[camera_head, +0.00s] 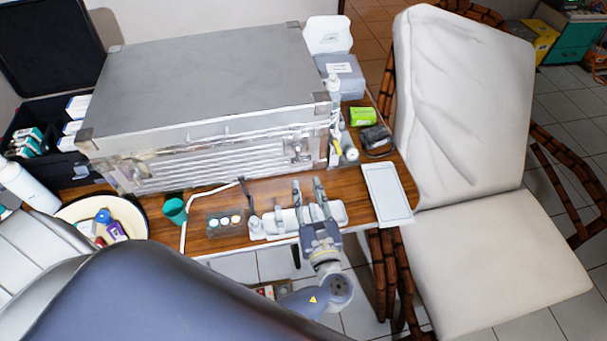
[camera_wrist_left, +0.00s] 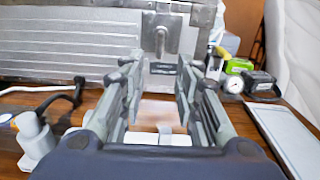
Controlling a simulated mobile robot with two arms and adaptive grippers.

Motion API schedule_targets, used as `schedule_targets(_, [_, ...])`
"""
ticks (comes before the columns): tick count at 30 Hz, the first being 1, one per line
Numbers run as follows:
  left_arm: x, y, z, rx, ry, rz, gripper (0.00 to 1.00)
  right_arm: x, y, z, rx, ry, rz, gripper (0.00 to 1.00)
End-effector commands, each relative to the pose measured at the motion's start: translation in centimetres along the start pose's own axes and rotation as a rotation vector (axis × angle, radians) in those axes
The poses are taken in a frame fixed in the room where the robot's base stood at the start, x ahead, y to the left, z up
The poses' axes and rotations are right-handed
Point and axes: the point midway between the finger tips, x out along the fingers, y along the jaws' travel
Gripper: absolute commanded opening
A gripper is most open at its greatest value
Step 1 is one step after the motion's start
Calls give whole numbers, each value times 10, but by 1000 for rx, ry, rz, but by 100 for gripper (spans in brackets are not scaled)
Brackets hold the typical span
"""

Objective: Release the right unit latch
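The portable unit is a large grey metal case (camera_head: 205,80) on the wooden table. Its right latch (camera_head: 297,150) is a small metal plate with a lever, near the right end of the front face. The latch shows larger in the left wrist view (camera_wrist_left: 162,40), straight beyond my fingertips. My left gripper (camera_head: 309,183) is open and empty, in front of and below the latch, apart from it. Its two fingers stand on either side of a clear gap in the left wrist view (camera_wrist_left: 159,83). I cannot tell whether the latch is fastened. My right gripper is not in view.
A white holder (camera_head: 335,213) with instruments lies under my gripper. A small box with vials (camera_head: 226,223), a green cup (camera_head: 175,211) and a grey tray (camera_head: 387,193) are nearby. A green box (camera_head: 362,117) and bottles stand right of the case. A white chair (camera_head: 465,90) stands right.

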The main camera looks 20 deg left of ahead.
Motion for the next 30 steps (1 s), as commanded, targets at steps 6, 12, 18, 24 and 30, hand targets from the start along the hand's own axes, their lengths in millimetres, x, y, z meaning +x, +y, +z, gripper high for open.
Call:
schedule_targets(6, [-23,0,0,-2,0,0,30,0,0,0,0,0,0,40])
schedule_targets(12, [-26,0,1,-2,-1,0,30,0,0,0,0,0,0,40])
schedule_targets(18, [-26,0,0,-1,-1,0,30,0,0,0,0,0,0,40])
schedule_targets(24, [-26,0,0,-1,-1,-1,30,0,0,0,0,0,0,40])
schedule_targets(30, [-26,0,0,-1,0,-1,30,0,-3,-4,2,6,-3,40])
